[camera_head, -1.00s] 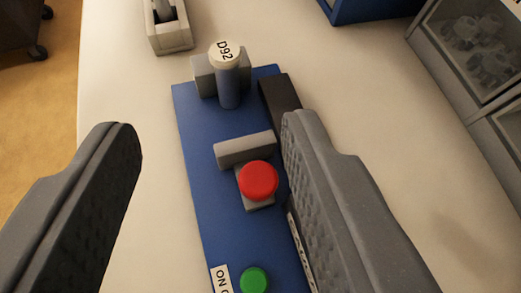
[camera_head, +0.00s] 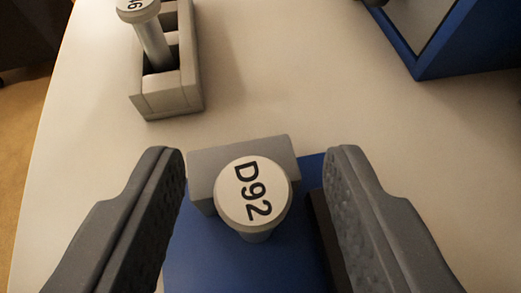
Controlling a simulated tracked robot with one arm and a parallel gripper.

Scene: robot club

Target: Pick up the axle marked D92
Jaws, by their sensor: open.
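The axle marked D92 (camera_head: 252,195) stands upright on the blue board, its white round cap facing me and its shaft mostly hidden below the cap. A grey block (camera_head: 240,161) stands right behind it on the board. My gripper (camera_head: 257,165) is open, with one finger to the left and one to the right of the axle. A gap shows between each finger and the cap, and I see no contact. I cannot tell the height of the fingertips relative to the cap.
A grey slotted rack (camera_head: 168,103) holds another capped axle (camera_head: 152,38) at the upper left. A dark block (camera_head: 323,235) sits on the blue board (camera_head: 205,265), partly behind my right finger. A blue bin (camera_head: 432,58) stands at the upper right. The table between is clear.

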